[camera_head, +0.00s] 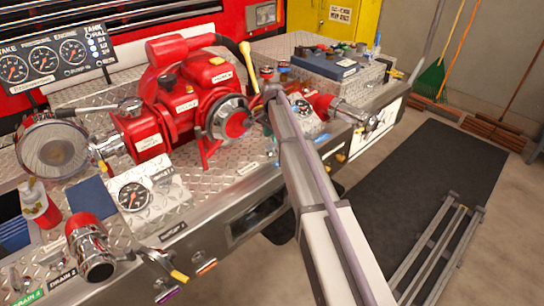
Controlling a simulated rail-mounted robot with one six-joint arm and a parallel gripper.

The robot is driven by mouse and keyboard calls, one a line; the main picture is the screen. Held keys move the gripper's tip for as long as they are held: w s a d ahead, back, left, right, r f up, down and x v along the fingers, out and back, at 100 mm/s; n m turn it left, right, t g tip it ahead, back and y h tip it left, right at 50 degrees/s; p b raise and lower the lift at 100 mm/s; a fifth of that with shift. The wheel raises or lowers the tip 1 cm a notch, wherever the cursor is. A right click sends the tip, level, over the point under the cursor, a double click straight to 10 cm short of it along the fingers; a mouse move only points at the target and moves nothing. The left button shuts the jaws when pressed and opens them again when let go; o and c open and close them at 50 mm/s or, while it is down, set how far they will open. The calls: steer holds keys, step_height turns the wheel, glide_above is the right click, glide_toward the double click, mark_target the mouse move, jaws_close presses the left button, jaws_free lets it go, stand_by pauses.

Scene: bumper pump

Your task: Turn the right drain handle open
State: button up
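My arm reaches up from the bottom of the head view to the pump bumper and covers part of its right side. My gripper cannot be made out at the arm's far end. Small coloured handles sit along the bumper's front edge: a yellow one (180,276), an orange one (205,266) and a purple one (167,294). Labels reading DRAIN 2 (62,279) and DRAIN 4 (28,296) are at the lower left. A chrome outlet (352,112) with a red body stands right of my arm. Which handle is the right drain handle, and its position, I cannot tell.
A red-chrome outlet (92,250) stands at the lower left.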

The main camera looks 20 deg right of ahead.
mark_target(272, 147)
step_height(272, 147, down, 4)
steer(key=shift+f+b, duration=0.1)
steer(key=shift+b, duration=1.05)
steer(key=shift+c, duration=0.3)
jaws_close()
